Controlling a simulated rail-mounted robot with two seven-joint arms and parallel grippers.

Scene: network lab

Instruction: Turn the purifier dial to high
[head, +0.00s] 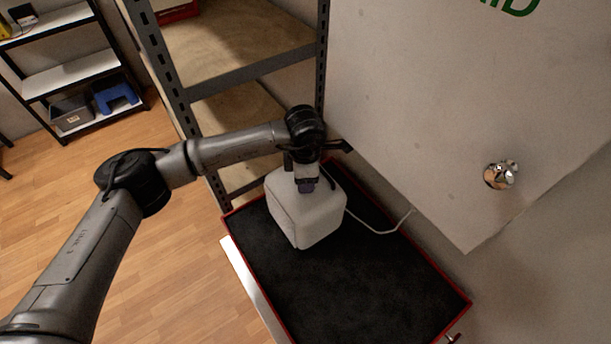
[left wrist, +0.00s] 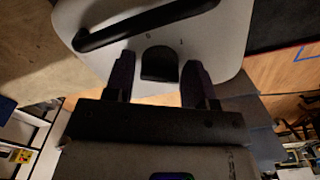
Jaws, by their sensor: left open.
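The purifier (head: 310,216) is a white, rounded box standing on a black tray-like surface in the head view. In the left wrist view its pale face (left wrist: 218,38) fills the top, with a black handle-like bar. The dial (left wrist: 160,64) is a small black knob with a rounded top, with small marks above it. My left gripper (head: 306,186) is at the top of the purifier. In the left wrist view its open fingers (left wrist: 159,78) stand on either side of the dial, with gaps visible. The dial is hidden in the head view. My right gripper is not in view.
The red-rimmed black surface (head: 365,275) has free room in front of the purifier. A white cord (head: 378,232) runs from the purifier to the right. A metal shelf rack (head: 240,75) stands behind, and a pale wall panel (head: 430,110) stands close on the right.

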